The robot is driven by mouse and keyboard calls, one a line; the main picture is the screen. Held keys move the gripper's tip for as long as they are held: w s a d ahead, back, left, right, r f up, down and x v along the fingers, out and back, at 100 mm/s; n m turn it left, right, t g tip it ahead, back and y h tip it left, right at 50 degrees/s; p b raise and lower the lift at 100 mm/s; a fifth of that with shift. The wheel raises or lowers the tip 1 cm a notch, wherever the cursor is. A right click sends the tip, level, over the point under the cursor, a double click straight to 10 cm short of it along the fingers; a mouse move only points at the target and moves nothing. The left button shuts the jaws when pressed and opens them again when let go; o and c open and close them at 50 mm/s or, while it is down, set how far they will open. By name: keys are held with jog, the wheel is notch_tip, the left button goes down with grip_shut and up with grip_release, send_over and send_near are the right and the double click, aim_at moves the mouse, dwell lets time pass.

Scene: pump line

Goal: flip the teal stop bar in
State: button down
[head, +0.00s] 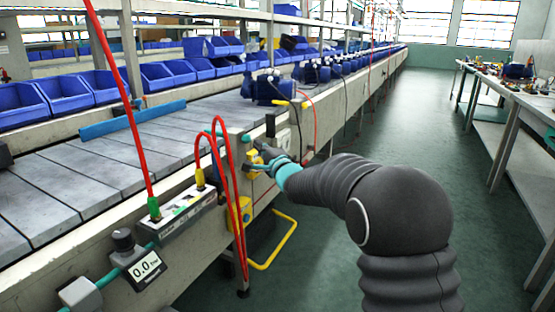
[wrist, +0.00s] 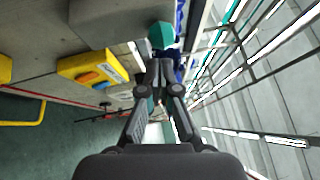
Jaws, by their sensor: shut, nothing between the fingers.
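A teal block-like end (wrist: 161,36), which looks like part of the stop bar, shows just beyond my fingertips in the wrist view. The rest of it is hidden, so I cannot tell how the bar is turned or whether the fingers touch it. My gripper (wrist: 160,66) is shut and empty, its fingertips together and pointing at the teal end. In the head view my gripper (head: 264,152) is small and dark at the line's side, beside a yellow button box (head: 254,166). The teal end cannot be made out clearly there.
The yellow box with orange and blue buttons (wrist: 92,69) is left of my fingers in the wrist view. Red hoses (head: 222,130) loop nearby. A yellow rail (head: 275,252) sticks out below. A blue bar (head: 132,120) lies over the grey conveyor. The aisle floor is clear.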

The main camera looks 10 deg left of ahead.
jog(key=w+d+b+v, duration=0.1)
jog(key=v, duration=1)
jog(key=shift+s+d, duration=0.2)
jog(key=shift+d, duration=0.4)
jog(key=shift+f, duration=0.1)
